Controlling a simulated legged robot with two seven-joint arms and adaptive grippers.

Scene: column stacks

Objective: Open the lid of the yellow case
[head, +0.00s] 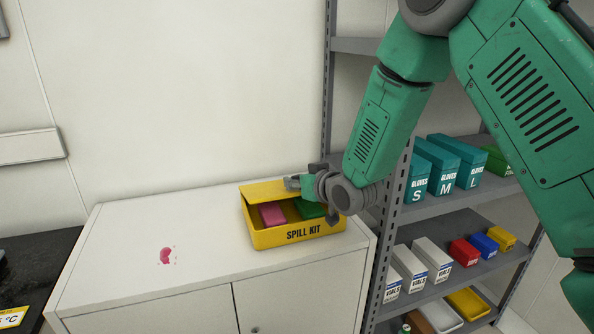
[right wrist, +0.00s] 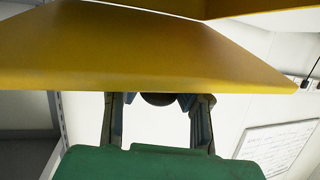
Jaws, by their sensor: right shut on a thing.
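The yellow case (head: 265,240), marked SPILL KIT, sits on the white cabinet top in the head view. Its yellow lid (head: 262,192) is partly raised and tilted over the back of the case. A pink item (head: 271,213) and a green item (head: 309,209) show inside. My right gripper (head: 297,184) is at the lid's right part, shut on the lid. In the right wrist view the lid (right wrist: 150,50) spans the top of the picture and hides the fingertips. My left gripper is not in view.
A pink splash (head: 165,256) lies on the cabinet top (head: 120,230), left of the case; the top is otherwise clear there. A grey shelf rack (head: 455,204) with boxed gloves (head: 441,168) and vials stands close on the right. A dark counter (head: 35,262) is at the far left.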

